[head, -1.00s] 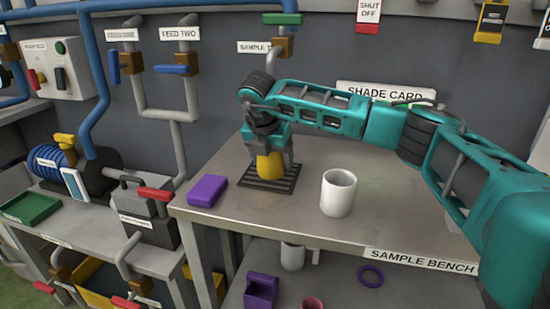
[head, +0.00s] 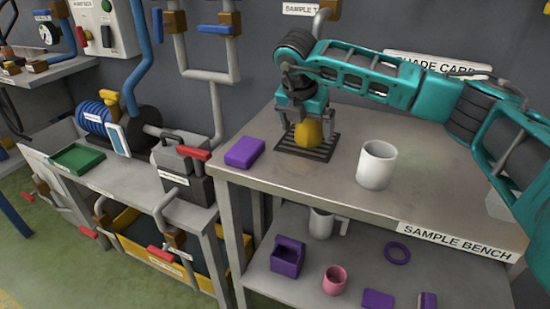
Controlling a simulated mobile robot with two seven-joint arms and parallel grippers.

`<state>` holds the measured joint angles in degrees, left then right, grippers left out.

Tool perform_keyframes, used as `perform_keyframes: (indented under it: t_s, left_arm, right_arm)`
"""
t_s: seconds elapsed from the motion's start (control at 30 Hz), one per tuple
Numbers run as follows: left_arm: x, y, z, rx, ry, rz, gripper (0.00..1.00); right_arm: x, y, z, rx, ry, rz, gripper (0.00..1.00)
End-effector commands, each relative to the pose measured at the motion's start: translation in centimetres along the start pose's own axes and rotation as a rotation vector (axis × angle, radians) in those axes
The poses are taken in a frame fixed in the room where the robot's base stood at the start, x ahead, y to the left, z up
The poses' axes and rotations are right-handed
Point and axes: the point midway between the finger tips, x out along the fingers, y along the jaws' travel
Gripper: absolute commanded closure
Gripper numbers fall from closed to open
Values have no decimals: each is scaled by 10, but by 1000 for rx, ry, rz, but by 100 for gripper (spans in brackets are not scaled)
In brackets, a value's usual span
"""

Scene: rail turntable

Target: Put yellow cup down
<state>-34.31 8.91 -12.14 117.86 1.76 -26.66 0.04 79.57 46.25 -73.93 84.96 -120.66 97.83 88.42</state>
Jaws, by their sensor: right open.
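The yellow cup (head: 309,132) stands on the dark slotted grate (head: 290,147) on the sample bench, below the sample tap. My right gripper (head: 303,121) is open, with its fingers around or just above the cup and pointing down. The fingers hide part of the cup's upper side, and I cannot tell whether they touch it. My left gripper is not in view.
A white mug (head: 377,165) stands on the bench to the right, and a purple block (head: 245,152) lies to the left. The lower shelf holds a white mug (head: 322,223), a purple holder (head: 287,256), a pink cup (head: 334,280) and a purple ring (head: 397,253). Bench front is clear.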

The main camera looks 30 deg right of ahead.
Motion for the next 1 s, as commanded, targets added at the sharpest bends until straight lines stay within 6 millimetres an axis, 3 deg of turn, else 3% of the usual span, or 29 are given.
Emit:
perform_keyframes:
  t_s: [0.4,0.6,0.8,1.0]
  left_arm:
    - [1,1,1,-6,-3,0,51]
    - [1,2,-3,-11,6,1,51]
    - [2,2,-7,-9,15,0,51]
    - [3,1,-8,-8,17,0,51]
  right_arm:
    - [-39,1,-97,-6,1,3,1]
    - [-56,1,-136,-3,1,2,1]
    - [-65,0,-158,-1,0,1,1]
    - [-67,0,-163,1,-1,0,1]
